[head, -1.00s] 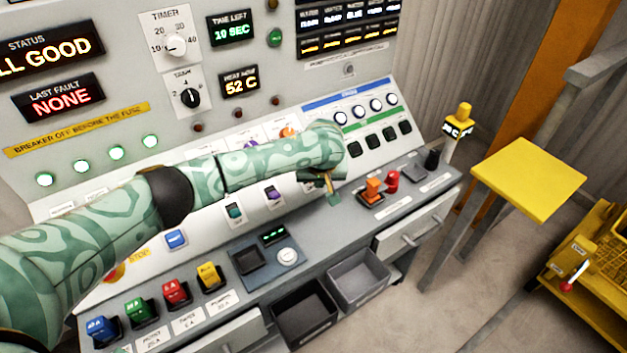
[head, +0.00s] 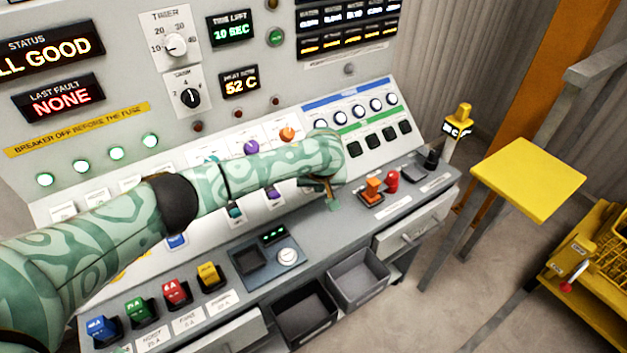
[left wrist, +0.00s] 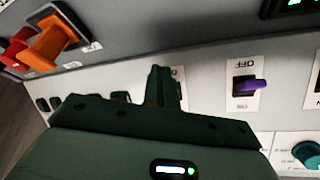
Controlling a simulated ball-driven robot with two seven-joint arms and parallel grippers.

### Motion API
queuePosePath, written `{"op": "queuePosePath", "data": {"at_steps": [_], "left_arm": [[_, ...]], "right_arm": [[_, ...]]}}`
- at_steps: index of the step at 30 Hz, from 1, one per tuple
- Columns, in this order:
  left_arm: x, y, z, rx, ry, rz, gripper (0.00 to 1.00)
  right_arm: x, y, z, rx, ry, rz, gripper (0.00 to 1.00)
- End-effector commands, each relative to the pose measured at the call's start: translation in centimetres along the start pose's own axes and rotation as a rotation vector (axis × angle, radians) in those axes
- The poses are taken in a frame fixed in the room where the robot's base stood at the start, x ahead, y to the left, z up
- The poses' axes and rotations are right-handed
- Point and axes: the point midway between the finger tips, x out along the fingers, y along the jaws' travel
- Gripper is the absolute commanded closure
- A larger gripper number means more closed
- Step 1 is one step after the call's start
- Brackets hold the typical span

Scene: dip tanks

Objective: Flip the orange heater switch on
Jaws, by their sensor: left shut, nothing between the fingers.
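My left gripper (head: 332,203) is shut and empty over the sloped panel, its fingers pointing down toward the panel's lower edge. In the left wrist view its dark fingers (left wrist: 162,82) stand in front of a white switch plate (left wrist: 181,88). The orange heater switch cannot be made out; the gripper and forearm cover the area right of the purple switch (head: 273,194). The purple switch (left wrist: 250,86) is clear in the wrist view, apart from the fingers, its plate lettering upside down. Whether the fingers touch anything is not clear. My right gripper is not in view.
An orange lever (head: 373,187) and a red knob (head: 392,181) stand on the ledge right of the gripper. An orange dial (head: 287,134) is above the forearm. Coloured breakers (head: 173,291) line the lower left. Two bins (head: 357,279) sit below.

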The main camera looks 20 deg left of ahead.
Motion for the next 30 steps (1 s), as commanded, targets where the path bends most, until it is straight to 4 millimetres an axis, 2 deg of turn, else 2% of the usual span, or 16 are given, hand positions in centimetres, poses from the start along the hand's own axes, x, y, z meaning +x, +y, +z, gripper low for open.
{"op": "queuePosePath", "data": {"at_steps": [30], "left_arm": [[0.2, -1.3, -2.3, -0.002, 0.003, -0.004, 1.00]], "right_arm": [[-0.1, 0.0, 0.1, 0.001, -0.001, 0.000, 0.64]]}}
